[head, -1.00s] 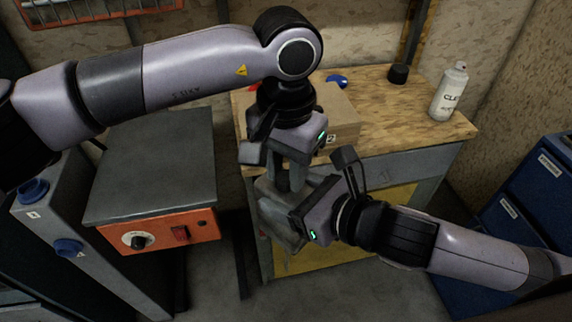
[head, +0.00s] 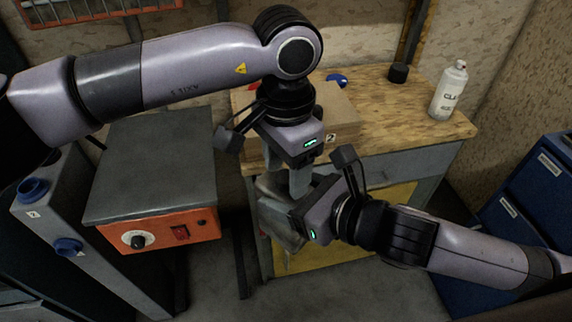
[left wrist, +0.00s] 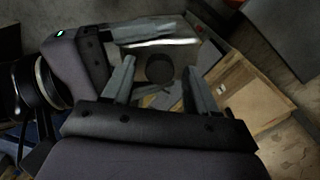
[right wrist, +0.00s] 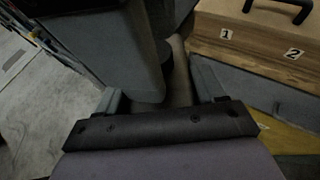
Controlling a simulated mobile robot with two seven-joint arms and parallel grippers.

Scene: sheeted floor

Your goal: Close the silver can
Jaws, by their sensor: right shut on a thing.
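The silver can (head: 272,212) is a dull grey metal body below my two grippers in the head view, partly hidden by them. In the left wrist view the shiny can (left wrist: 178,48) shows a dark round part, cap or opening I cannot tell. My left gripper (head: 297,184) is above the can and points down. In the left wrist view its fingers (left wrist: 160,90) are apart on either side of the dark round part. My right gripper (head: 290,217) is shut on the can from the right; its fingertips are largely hidden in the head view.
A wooden workbench (head: 400,135) stands behind, with a cardboard-coloured box (head: 340,115), a white spray bottle (head: 450,92) and a small black cylinder (head: 398,73). A grey and orange machine (head: 160,170) stands at left. Blue drawers (head: 525,200) stand at right. Floor shows in front.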

